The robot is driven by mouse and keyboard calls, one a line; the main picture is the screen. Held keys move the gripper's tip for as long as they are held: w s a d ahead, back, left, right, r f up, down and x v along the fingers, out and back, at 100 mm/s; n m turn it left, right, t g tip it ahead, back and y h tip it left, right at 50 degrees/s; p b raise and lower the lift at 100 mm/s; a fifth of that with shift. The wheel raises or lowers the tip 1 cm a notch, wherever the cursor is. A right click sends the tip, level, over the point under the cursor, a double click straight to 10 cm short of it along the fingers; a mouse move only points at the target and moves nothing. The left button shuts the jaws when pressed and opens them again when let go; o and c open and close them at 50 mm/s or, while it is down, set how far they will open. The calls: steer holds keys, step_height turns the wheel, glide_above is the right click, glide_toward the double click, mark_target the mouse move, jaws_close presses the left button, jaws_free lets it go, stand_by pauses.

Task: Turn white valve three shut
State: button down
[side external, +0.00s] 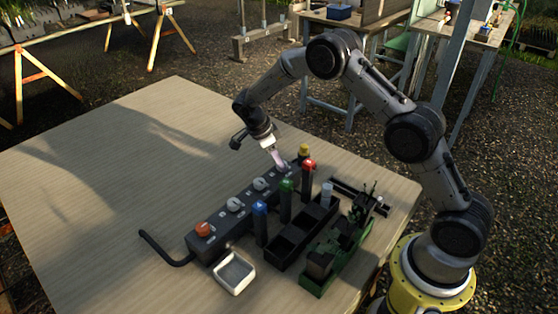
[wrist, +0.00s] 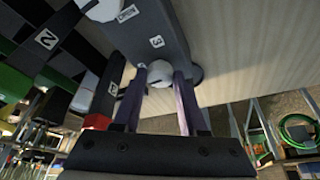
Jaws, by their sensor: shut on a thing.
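The dark valve block (side external: 220,229) lies along the table with a row of knobs on top. My gripper (side external: 279,164) reaches down to the white knob near its far end. In the wrist view, a label "3" (wrist: 157,41) sits beside white valve three (wrist: 160,73). My gripper (wrist: 160,78) is shut on this knob, one finger on each side. The fingers hide its sides, and I cannot tell its turn angle. Two other white valves, a nearer one (side external: 235,204) and a middle one (side external: 260,185), stand free, with an orange knob (side external: 203,229) at the near end.
Tubes with blue (side external: 260,208), green (side external: 287,186) and red (side external: 309,165) tops stand close to the right of the block. A black rack (side external: 277,255), a green holder (side external: 318,277) and a white tray (side external: 235,273) are nearby. The table's left side is clear.

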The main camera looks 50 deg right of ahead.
steer(key=shift+m, duration=0.3)
steer(key=shift+c, duration=2.2)
jaws_free()
steer(key=v, duration=1.3)
steer(key=shift+w+r, duration=0.15)
steer(key=shift+r, duration=0.25)
